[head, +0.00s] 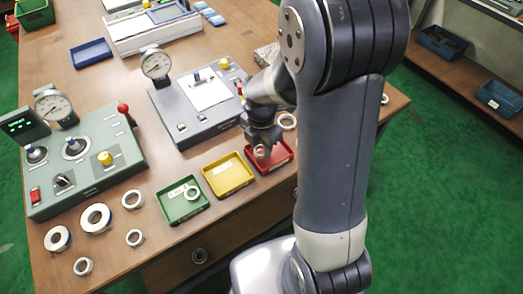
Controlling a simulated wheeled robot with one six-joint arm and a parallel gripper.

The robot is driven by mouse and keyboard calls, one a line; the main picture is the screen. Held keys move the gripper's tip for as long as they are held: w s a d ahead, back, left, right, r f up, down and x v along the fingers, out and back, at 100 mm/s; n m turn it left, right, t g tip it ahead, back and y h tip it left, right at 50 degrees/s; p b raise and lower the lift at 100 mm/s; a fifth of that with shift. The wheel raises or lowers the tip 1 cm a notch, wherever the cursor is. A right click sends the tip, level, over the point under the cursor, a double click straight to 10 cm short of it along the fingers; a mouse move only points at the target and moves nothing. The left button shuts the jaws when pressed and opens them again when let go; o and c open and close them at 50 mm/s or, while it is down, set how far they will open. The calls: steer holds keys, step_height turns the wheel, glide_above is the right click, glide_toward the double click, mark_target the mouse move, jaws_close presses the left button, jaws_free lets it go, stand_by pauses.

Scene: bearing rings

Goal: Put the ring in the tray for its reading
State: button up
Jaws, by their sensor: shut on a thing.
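My gripper (262,147) is shut on a small metal ring (260,152), held over the left part of the red tray (278,168). I cannot tell how high the ring is above the tray floor. The yellow tray (240,189) stands to the left of the red one and shows only a label inside. The green tray (187,215) is further left and has a ring (191,193) lying in it. A grey-green gauge station (95,172) with a dial (54,107) and a small display (18,124) stands at the left. The display's reading is too small to make out.
Several loose rings (96,218) lie at the front left of the table. Another ring (288,121) lies behind the red tray, close to my arm. A grey station (195,128) with a dial and paper stands behind the trays.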

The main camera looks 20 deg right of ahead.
mark_target(261, 152)
steer(key=shift+f, duration=1.35)
steer(key=shift+f, duration=0.2)
steer(key=o, duration=1.1)
steer(key=shift+c, duration=0.2)
steer(key=shift+r, duration=0.2)
step_height(261, 152, up, 12)
